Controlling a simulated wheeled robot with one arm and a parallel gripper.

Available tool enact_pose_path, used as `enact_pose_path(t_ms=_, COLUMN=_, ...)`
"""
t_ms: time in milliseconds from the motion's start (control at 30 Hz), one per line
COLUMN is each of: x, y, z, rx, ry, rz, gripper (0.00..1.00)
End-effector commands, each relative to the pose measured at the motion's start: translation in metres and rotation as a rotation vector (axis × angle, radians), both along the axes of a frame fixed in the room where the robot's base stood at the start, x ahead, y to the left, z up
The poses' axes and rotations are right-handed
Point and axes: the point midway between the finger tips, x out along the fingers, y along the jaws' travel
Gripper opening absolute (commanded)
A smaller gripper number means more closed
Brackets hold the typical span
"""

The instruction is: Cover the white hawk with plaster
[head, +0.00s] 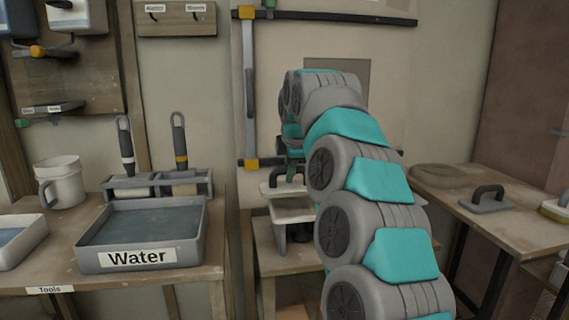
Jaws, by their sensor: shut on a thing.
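A white hawk (291,215) stands at the middle, its pale flat board raised on a grey stem above a low wooden table. My gripper (291,172) is at the far end of my arm, just above the hawk, and is mostly hidden behind the arm's links. My arm covers the hawk's right side, and no plaster on the board can be made out.
A black-handled float (487,200) lies on the right table (470,222). A framed wall panel stands behind.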

Motion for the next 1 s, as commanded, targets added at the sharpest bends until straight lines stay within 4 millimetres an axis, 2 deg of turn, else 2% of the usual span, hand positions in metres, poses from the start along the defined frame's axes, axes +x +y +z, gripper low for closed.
enact_pose_path(t_ms=267, x=0.000, y=0.000, z=-0.009, rx=0.000, ry=0.000, rz=0.000, gripper=0.00)
enact_pose_path(t_ms=633, x=0.000, y=0.001, z=-0.045, rx=0.001, ry=-0.003, rz=0.000, gripper=0.00)
enact_pose_path(t_ms=1000, x=0.000, y=0.000, z=-0.048, rx=0.001, ry=-0.002, rz=0.000, gripper=0.00)
